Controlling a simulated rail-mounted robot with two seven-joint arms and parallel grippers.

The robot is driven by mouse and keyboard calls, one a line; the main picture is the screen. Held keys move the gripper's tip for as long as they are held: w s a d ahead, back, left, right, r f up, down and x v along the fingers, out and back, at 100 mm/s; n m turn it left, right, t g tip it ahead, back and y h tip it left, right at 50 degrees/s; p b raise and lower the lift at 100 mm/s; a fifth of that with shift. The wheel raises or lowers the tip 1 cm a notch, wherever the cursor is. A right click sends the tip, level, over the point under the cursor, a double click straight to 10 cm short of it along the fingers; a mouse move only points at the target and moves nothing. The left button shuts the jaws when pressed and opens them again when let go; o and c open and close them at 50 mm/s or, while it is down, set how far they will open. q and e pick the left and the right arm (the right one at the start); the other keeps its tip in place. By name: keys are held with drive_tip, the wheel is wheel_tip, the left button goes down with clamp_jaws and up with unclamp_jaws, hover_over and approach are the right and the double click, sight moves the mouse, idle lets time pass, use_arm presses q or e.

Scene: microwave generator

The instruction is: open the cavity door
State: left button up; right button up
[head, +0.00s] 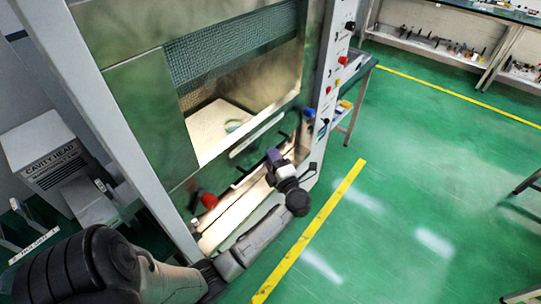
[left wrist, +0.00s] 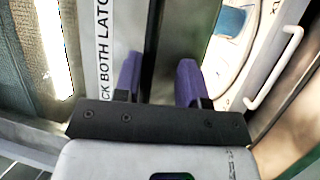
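The cavity's front is a metal cabinet face with a dark mesh panel (head: 235,45). Below the mesh a lit interior shows, with a pale tray (head: 212,128) inside; I cannot tell whether the door is latched. A pale bar handle (head: 258,134) runs along the lower part of the front. My left gripper (head: 273,158) is near the lower right of the front, close to this handle. In the left wrist view its purple fingers (left wrist: 159,82) are apart with nothing clearly held between them. A white handle (left wrist: 277,76) is right of the fingers. My right gripper is not in view.
A label strip (left wrist: 103,50) mentioning both latches is left of the fingers. A red knob (head: 208,200) is at the lower left of the front. A control column (head: 335,70) with buttons is at the right. Green floor (head: 420,190) is open to the right.

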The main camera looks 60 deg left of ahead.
use_arm(q)
drive_tip(key=d+f, duration=0.2)
drive_tip(key=d, duration=1.2)
drive_tip(key=shift+s+d+f, duration=0.25)
drive_tip(key=shift+f, duration=0.1)
idle(0.6)
idle(0.4)
drive_tip(key=shift+w, duration=0.1)
idle(0.4)
